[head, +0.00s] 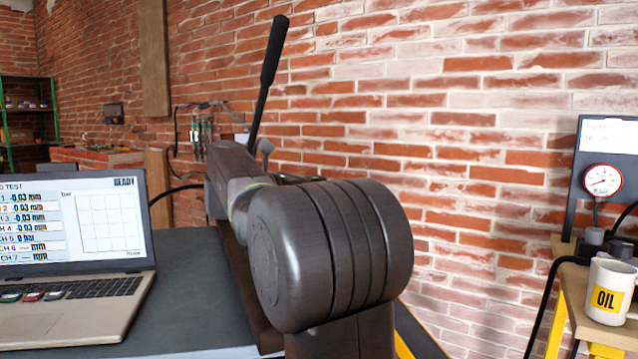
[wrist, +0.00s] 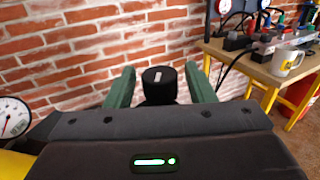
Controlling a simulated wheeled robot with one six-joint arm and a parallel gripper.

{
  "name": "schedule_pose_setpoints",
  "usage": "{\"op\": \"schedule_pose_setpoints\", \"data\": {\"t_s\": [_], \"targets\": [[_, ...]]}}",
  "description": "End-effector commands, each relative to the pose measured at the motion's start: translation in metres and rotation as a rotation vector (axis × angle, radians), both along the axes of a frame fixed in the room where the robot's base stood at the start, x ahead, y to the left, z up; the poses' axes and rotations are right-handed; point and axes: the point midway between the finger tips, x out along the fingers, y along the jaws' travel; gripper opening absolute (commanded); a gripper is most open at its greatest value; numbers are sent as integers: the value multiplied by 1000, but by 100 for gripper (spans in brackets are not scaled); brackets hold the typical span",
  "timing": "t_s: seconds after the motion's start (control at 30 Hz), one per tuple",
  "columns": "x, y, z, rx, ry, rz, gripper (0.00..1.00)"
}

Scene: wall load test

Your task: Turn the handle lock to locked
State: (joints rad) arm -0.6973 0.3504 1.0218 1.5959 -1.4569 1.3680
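In the wrist view, a black round knob (wrist: 160,92) with a short white line on its top stands between my fingers; I take it to be the handle lock. The white line is slightly tilted, and no lettering can be read. My gripper (wrist: 160,70) is open, with one green finger on each side of the knob. A small gap shows between each finger and the knob. In the head view, my own arm hides the gripper and the knob. A long black lever handle (head: 269,75) rises behind my arm, leaning right.
A laptop (head: 75,250) with test readings stands on a dark bench top (head: 195,305) at left. At right, a yellow-framed table (head: 572,300) holds an OIL mug (head: 609,291) and a gauge (head: 602,180). Another gauge (wrist: 12,118) is left in the wrist view. A brick wall (head: 480,110) stands behind.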

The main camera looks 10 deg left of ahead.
Motion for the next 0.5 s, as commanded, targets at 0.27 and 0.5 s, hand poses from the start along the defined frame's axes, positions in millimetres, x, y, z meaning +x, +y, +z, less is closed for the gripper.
{"op": "schedule_pose_setpoints", "data": {"t_s": [0.27, 0.5], "targets": [[0, 0, 1, 1, -2, 1, 51], [-17, 17, 4, 1, -2, 6, 51]]}}
